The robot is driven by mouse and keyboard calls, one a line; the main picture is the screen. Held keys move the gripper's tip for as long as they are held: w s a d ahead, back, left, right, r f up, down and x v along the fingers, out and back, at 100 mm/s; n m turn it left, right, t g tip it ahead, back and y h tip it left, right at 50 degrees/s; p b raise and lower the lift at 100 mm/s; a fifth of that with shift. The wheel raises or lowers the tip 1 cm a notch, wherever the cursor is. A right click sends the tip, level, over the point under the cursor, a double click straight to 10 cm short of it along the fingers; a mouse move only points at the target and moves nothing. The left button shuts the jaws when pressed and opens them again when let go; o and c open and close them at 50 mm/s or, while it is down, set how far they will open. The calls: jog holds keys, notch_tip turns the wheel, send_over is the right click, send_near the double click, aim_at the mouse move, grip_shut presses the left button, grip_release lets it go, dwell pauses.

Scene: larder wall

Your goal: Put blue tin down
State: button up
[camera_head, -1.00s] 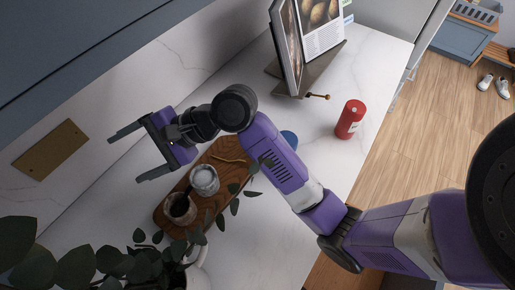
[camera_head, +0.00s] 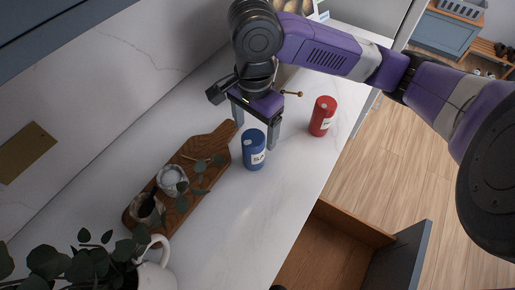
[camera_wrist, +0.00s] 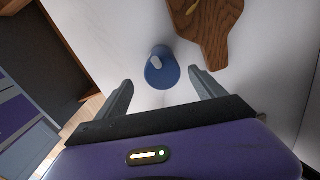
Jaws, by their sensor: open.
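The blue tin (camera_head: 254,150) stands upright on the white marble counter, close beside the end of the wooden board. In the wrist view the blue tin (camera_wrist: 161,70) lies ahead of the fingertips, roughly midway across the gap between them. My gripper (camera_head: 256,132) is open and empty. Its two fingers point down near the tin, and in the wrist view my gripper (camera_wrist: 164,82) shows a wide gap with the tin not clamped. I see no contact between the fingers and the tin.
A red tin (camera_head: 322,116) stands to the right of the blue one. The wooden board (camera_head: 214,146) with two small pots (camera_head: 172,180) lies to the left. A white jug (camera_head: 157,270) with leafy stems is at lower left. An open drawer (camera_head: 330,250) juts out below the counter.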

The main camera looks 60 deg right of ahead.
notch_tip(320, 180, down, 2)
jog(key=shift+f, duration=0.25)
jog(key=shift+w+f+p, duration=0.15)
jog(key=shift+f+p, duration=0.05)
jog(key=shift+f, duration=1.1)
jog(key=shift+w+f+p, duration=0.1)
jog(key=shift+f+p, duration=0.1)
jog(key=shift+f, duration=1.1)
jog(key=shift+a, duration=0.1)
jog(key=c, duration=1.6)
grip_shut()
jog(key=shift+r, duration=0.15)
